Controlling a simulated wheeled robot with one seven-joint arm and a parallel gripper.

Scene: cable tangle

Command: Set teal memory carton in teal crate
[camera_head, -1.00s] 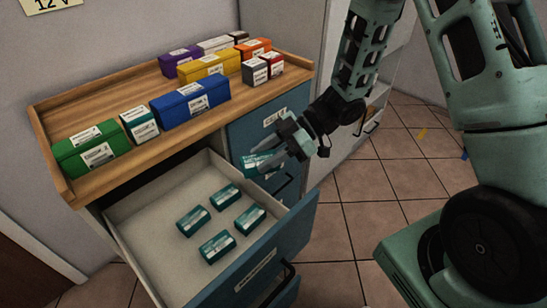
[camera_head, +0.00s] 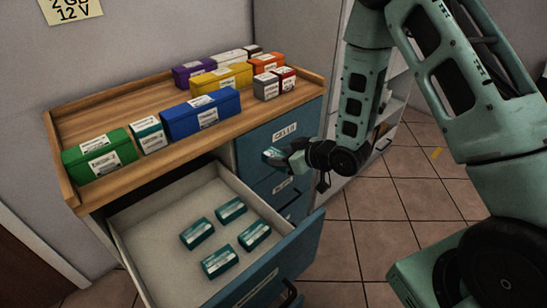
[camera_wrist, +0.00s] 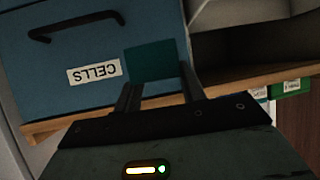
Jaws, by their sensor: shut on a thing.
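A teal carton (camera_wrist: 152,60) is held between the two fingers of my gripper (camera_wrist: 157,82) in the wrist view. In the head view my gripper (camera_head: 283,156) points left, with the teal carton (camera_head: 272,153) at its tip. It is up in front of the blue drawer front marked CELLS (camera_head: 285,133). Several similar teal cartons (camera_head: 221,261) with white labels lie in the open drawer (camera_head: 130,222), below and left of my gripper. I cannot make out a teal crate in either view.
A wooden cabinet top (camera_head: 125,179) with a raised rim carries a green box (camera_head: 87,162), a small teal box (camera_head: 150,135), a blue box (camera_head: 201,113) and several other coloured boxes. The open drawer juts out over the tiled floor (camera_head: 365,245). A white shelf unit stands behind my arm.

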